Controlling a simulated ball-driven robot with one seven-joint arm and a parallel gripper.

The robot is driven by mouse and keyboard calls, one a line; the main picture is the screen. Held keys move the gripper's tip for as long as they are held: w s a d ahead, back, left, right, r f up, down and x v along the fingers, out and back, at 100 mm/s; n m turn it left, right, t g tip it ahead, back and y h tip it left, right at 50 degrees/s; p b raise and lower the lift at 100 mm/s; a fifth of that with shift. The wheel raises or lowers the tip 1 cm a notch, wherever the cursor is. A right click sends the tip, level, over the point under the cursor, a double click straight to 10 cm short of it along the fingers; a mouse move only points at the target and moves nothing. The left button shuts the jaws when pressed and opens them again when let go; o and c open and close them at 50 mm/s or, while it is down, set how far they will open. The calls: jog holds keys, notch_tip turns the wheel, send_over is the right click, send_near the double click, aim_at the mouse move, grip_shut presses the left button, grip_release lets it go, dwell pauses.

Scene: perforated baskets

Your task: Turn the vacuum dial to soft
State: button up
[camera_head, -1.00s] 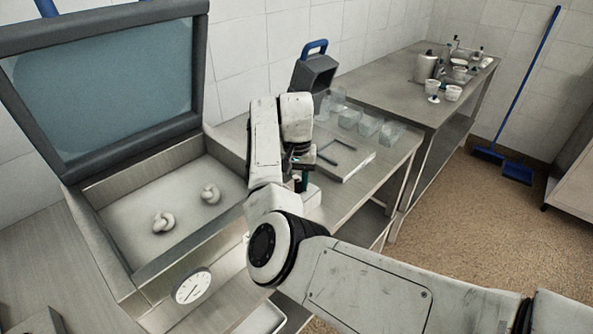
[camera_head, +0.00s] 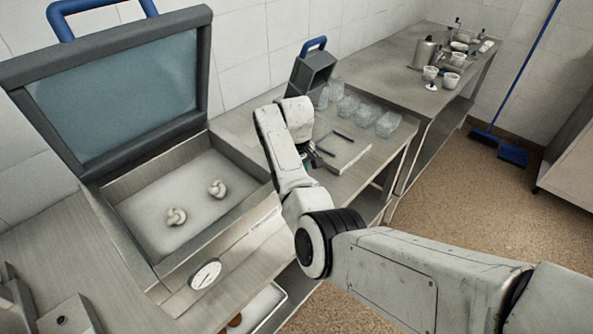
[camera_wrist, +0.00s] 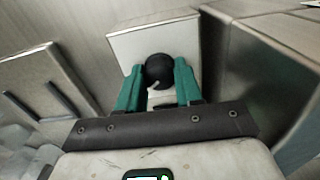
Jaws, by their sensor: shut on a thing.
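The vacuum dial is a round black knob (camera_wrist: 158,68) on a pale square box (camera_wrist: 182,34) in the wrist view. A short light mark shows on the knob's near side, pointing down and slightly left; no labels can be read. My gripper (camera_wrist: 159,76) has its two green fingers on either side of the knob and is shut on it. In the head view my arm hides the dial and nearly all of the gripper. The open vacuum machine (camera_head: 190,245) shows there, its grey framed lid raised, with two pale knotted lumps inside.
A white round gauge (camera_head: 206,274) sits on the machine's front. A pale slab with dark bars (camera_head: 343,153) lies beside my arm, with clear containers (camera_head: 366,113) behind. A dark blue-handled box (camera_head: 312,72) stands by the wall.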

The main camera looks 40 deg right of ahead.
jog(key=shift+r+n, duration=0.1)
jog(key=shift+n, duration=1)
jog(key=shift+w, duration=0.1)
jog(key=o, duration=1)
jog(key=shift+o, duration=0.2)
notch_tip(320, 180, up, 11)
jog(key=b, duration=0.1)
jog(key=shift+f, duration=0.2)
